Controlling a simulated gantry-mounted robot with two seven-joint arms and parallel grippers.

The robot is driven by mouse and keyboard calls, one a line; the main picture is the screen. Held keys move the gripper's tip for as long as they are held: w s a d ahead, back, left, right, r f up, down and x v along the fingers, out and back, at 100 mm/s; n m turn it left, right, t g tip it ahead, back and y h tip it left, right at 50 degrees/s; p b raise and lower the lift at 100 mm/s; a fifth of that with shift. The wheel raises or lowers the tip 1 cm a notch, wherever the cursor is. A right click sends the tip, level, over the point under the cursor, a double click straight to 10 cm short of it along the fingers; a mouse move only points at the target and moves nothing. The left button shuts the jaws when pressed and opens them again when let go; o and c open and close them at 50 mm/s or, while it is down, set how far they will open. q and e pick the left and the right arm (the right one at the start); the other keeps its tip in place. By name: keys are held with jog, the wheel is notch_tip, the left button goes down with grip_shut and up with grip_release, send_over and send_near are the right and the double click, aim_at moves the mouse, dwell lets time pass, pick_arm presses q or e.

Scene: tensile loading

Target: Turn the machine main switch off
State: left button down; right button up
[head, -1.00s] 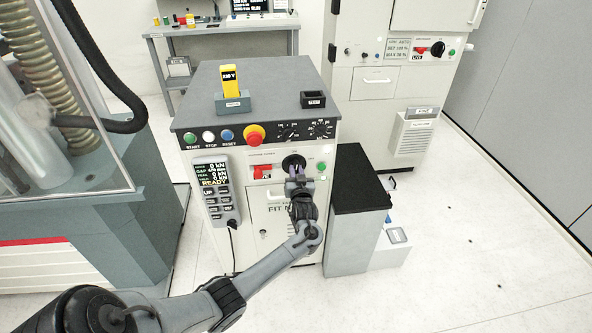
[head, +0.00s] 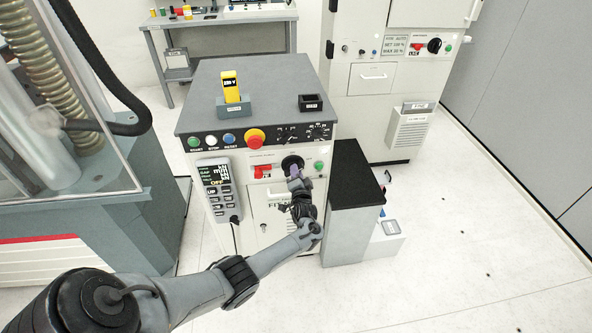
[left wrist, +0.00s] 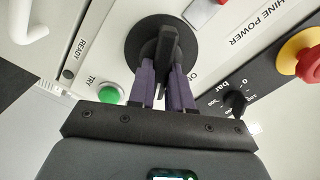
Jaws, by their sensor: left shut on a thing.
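The main switch is a black rotary knob (head: 292,163) on a round black plate, on the front panel of the grey-topped machine (head: 258,80). In the left wrist view its raised black handle (left wrist: 167,45) stands between my purple fingers, near the labels "ON" and "MACHINE POWER". My left gripper (head: 295,180) is shut on this handle; its fingers (left wrist: 163,82) flank it in the left wrist view. An "OFF" mark by the knob cannot be seen. The handheld display (head: 216,174) on the front reads "OFF". My right gripper is not in view.
A red switch (head: 263,172) sits left of the knob and a green button (head: 319,166) right of it. A red-and-yellow emergency stop (head: 254,138) is above left. A black-topped cabinet (head: 353,175) stands close on the right. The floor at right is mostly clear.

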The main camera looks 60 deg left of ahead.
pick_arm(q)
jog(key=shift+w+f+m+p, duration=0.15)
jog(key=shift+m+p, duration=0.5)
jog(key=shift+m, duration=2.25)
jog(key=shift+f, duration=0.1)
jog(key=c, duration=1)
grip_release()
jog(key=shift+c, duration=0.2)
jog(key=shift+d, duration=0.1)
